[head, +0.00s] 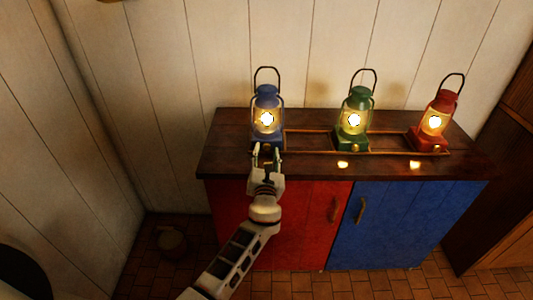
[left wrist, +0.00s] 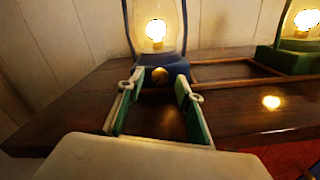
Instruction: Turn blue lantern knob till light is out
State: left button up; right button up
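The blue lantern (head: 266,97) stands lit on the left part of the cabinet top in the head view. In the left wrist view the blue lantern (left wrist: 157,30) glows straight ahead, and its round brass knob (left wrist: 160,75) shows on the front of its base. My left gripper (head: 265,153) is in front of the lantern's base. In the left wrist view the left gripper (left wrist: 157,92) is open, its green-lined fingers spread with the knob just beyond and between the tips. No contact with the knob is visible. My right gripper is not in view.
A lit green lantern (head: 354,115) and a lit red lantern (head: 434,121) stand to the right on the same wooden top (head: 228,160). A low rail (head: 390,153) runs along the lanterns. The cabinet has a red door (head: 311,215) and a blue door (head: 405,225).

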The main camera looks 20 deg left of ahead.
pick_arm(q)
jog(key=shift+w+a, duration=0.1)
jog(key=shift+w, duration=0.1)
grip_shut()
jog(key=n+b, duration=0.1)
jog(key=n, duration=0.1)
jog(key=shift+f+n, duration=0.1)
jog(key=shift+n, duration=0.3)
jog(key=n+b, duration=0.1)
jog(key=n, duration=0.2)
jog(key=shift+n+b, duration=0.3)
jog(key=shift+n, duration=0.2)
